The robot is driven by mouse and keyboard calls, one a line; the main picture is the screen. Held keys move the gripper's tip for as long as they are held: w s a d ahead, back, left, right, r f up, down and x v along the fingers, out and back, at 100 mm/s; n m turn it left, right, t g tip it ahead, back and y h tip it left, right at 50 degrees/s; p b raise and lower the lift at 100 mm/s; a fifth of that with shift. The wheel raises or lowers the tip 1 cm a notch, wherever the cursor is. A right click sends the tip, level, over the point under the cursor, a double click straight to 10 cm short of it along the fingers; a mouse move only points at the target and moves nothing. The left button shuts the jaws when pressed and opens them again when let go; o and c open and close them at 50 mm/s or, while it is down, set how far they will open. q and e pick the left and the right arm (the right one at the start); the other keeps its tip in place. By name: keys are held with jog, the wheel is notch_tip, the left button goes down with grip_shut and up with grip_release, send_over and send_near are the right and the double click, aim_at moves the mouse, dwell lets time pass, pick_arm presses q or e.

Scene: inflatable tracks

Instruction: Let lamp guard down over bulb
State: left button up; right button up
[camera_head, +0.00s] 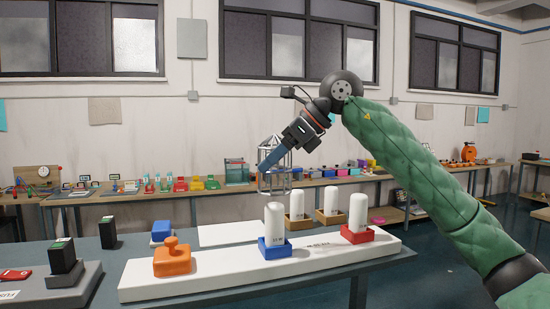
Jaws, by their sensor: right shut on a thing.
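The guard hangs roughly upright in the air. In the picture it is just above a white bulb (274,224) in a blue base (275,248); a small gap shows between them, and depth is hard to judge. Another white bulb (358,211) stands in a red base (357,235). Two more white bulbs (297,205) (331,198) stand behind in wooden bases. My left gripper is not in view.
The blue and red bases stand on a long white board (205,279), with an orange knobbed block (173,257) at its left. A blue block (161,231) is behind. Black upright blocks (63,256) stand at left. A cluttered bench runs along the wall.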

pick_arm(q)
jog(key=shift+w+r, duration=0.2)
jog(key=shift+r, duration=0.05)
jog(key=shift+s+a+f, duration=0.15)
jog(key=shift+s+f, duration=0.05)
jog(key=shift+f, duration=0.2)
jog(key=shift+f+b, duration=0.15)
jog(key=shift+b, duration=0.15)
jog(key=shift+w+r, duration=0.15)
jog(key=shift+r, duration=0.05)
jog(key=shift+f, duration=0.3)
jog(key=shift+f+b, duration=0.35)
jog(key=shift+b, duration=0.15)
dwell(0.6)
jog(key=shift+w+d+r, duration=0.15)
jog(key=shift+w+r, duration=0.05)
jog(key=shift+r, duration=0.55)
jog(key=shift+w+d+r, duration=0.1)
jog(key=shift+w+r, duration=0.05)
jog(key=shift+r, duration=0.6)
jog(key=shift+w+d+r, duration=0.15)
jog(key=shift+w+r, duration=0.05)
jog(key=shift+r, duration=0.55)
dwell(0.4)
